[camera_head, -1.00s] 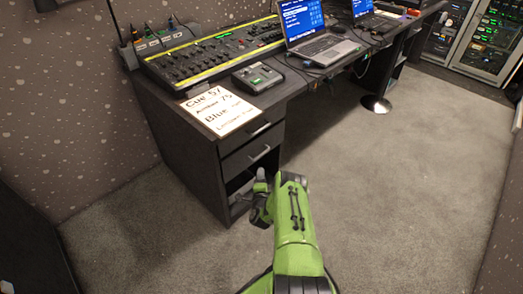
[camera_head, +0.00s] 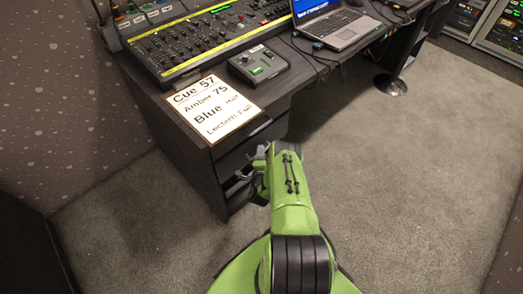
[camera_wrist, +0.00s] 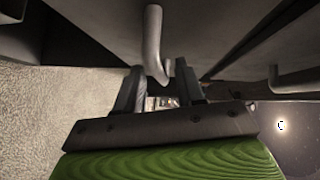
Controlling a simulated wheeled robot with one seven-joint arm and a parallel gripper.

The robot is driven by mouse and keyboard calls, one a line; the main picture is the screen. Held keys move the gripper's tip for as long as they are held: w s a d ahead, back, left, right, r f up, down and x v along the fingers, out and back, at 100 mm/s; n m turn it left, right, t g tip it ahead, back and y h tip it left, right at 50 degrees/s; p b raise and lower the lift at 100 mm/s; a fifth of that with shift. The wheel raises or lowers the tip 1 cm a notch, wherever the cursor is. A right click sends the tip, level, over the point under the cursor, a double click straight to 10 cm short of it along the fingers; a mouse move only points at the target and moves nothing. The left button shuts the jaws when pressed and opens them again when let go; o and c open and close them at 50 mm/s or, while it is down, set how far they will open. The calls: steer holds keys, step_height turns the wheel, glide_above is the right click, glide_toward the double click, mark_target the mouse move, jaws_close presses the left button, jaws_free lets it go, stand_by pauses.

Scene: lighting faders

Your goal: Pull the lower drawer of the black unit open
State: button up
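The black unit (camera_head: 180,142) stands under the left end of the desk, with two drawers one above the other. The lower drawer (camera_head: 234,160) looks closed in the head view, its handle mostly hidden behind my gripper (camera_head: 257,168). In the wrist view the lower drawer's grey handle (camera_wrist: 152,40) points toward my gripper (camera_wrist: 160,85). The handle's near end lies between the two dark fingers, with a gap visible at the sides; I cannot tell if either finger touches it. My gripper is open. The upper drawer's handle (camera_wrist: 292,80) shows at the right there.
A lettered cue card (camera_head: 212,106), a small black box (camera_head: 258,65), a fader console (camera_head: 200,38) and a laptop (camera_head: 335,25) sit on the desktop. Below the drawers is an open compartment. Grey carpet (camera_head: 410,180) to the right is free.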

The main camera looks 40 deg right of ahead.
jaws_close()
steer(key=shift+s, duration=0.15)
